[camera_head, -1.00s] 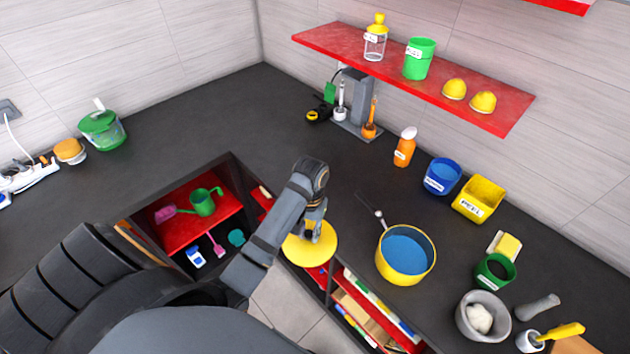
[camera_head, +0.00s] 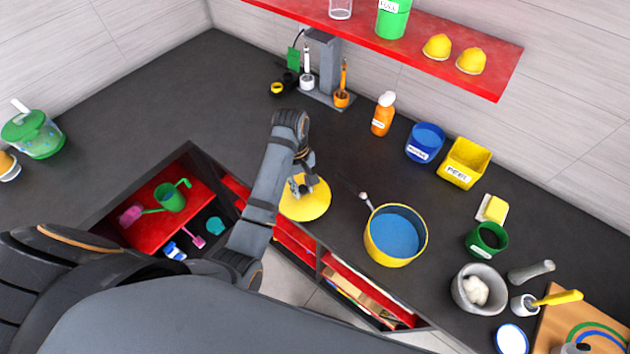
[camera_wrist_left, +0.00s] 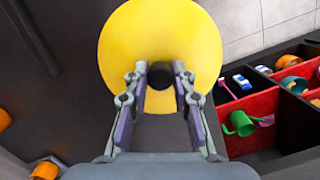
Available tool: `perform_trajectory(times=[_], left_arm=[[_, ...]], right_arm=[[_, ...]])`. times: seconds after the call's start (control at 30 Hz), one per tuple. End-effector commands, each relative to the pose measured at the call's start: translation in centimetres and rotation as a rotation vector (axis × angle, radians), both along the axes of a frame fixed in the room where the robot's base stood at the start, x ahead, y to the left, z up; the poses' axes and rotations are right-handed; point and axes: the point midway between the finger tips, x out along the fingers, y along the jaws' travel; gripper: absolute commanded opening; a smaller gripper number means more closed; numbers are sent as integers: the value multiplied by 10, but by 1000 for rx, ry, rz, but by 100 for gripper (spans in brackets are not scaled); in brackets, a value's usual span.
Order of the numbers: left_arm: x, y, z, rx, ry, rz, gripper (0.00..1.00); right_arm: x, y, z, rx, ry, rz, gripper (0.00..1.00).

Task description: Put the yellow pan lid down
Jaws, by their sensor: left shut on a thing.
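The yellow pan lid (camera_head: 314,206) is a flat round disc at the counter's front edge, left of the pan. My left gripper (camera_head: 302,188) is above it and shut on its knob. In the left wrist view the lid (camera_wrist_left: 190,35) fills the upper middle, and its dark knob sits between the fingers of the gripper (camera_wrist_left: 160,88). Whether the lid touches the counter I cannot tell. The yellow pan (camera_head: 380,254) with a blue inside stands uncovered to the right of the lid. My right gripper is not in view.
Behind the pan stand a blue container (camera_head: 424,143) and a yellow bin (camera_head: 464,163). An open drawer (camera_head: 160,237) with a green cup is at left. The dark counter (camera_head: 200,105) behind the arm is clear.

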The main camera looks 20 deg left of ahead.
Motion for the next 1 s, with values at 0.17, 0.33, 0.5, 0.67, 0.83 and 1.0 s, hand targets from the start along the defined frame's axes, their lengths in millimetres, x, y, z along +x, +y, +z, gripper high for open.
perform_trajectory(times=[0.17,0.33,0.5,0.67,0.83,1.0], left_arm=[[40,-15,2,-1,1,-1,0],[50,-18,0,1,1,0,0],[57,-21,-3,1,4,0,0],[56,-21,-29,0,3,0,0],[57,-21,-36,0,0,0,0],[57,-20,-37,0,0,0,0]], right_arm=[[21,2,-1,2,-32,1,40],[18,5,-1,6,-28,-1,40],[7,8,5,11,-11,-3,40],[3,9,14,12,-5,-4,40],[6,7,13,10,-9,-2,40],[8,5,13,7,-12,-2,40]])
